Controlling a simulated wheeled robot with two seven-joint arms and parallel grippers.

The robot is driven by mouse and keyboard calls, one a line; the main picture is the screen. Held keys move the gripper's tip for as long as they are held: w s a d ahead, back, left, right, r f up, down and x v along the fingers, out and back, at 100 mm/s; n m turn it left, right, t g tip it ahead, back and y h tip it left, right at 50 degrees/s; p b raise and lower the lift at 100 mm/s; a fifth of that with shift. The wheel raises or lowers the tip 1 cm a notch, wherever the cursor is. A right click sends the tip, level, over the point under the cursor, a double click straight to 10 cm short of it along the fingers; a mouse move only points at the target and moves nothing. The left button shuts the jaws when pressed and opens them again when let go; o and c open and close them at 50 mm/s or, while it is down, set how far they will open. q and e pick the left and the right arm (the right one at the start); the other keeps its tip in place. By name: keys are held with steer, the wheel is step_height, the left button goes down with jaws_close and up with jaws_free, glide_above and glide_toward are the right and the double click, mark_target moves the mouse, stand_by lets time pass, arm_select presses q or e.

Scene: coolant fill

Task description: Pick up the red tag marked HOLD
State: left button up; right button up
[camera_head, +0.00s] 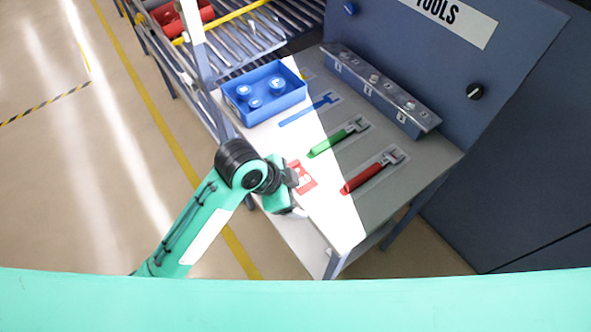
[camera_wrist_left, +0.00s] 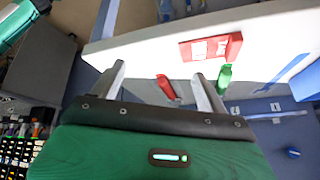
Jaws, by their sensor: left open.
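The red tag (camera_head: 305,181) lies flat on the white strip of the bench top, near its left edge; its white lettering is too small to read surely. It also shows in the left wrist view (camera_wrist_left: 211,48), beyond the fingertips and toward the right. My left gripper (camera_head: 291,178) is at the bench's left edge, just beside the tag, and partly covers its left side in the head view. In the left wrist view its two fingers (camera_wrist_left: 160,78) stand apart with nothing held between them. My right gripper is not in view.
Red (camera_head: 362,179), green (camera_head: 330,143) and blue (camera_head: 303,112) wrenches lie on the bench right of and behind the tag. A blue tray (camera_head: 236,113) with round parts stands behind. A metal block (camera_head: 345,75) lines the back panel. The bench's front end is clear.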

arm_select(q)
steer(key=w+r+m+g+y, duration=0.2)
steer(key=w+r+m+y, duration=0.5)
steer(key=w+m, duration=0.55)
steer(key=h+p, duration=0.1)
steer(key=p, duration=0.1)
glide_above(293, 167)
step_height(293, 167, down, 6)
steer(key=shift+w+f, duration=0.15)
steer(key=shift+f, duration=0.1)
steer(key=shift+f+p, duration=0.5)
steer(key=shift+f, duration=0.1)
step_height(293, 167, down, 3)
steer(key=shift+f+p, duration=0.2)
steer(key=shift+p, duration=0.55)
steer(key=shift+f, duration=0.45)
steer(key=c, duration=1)
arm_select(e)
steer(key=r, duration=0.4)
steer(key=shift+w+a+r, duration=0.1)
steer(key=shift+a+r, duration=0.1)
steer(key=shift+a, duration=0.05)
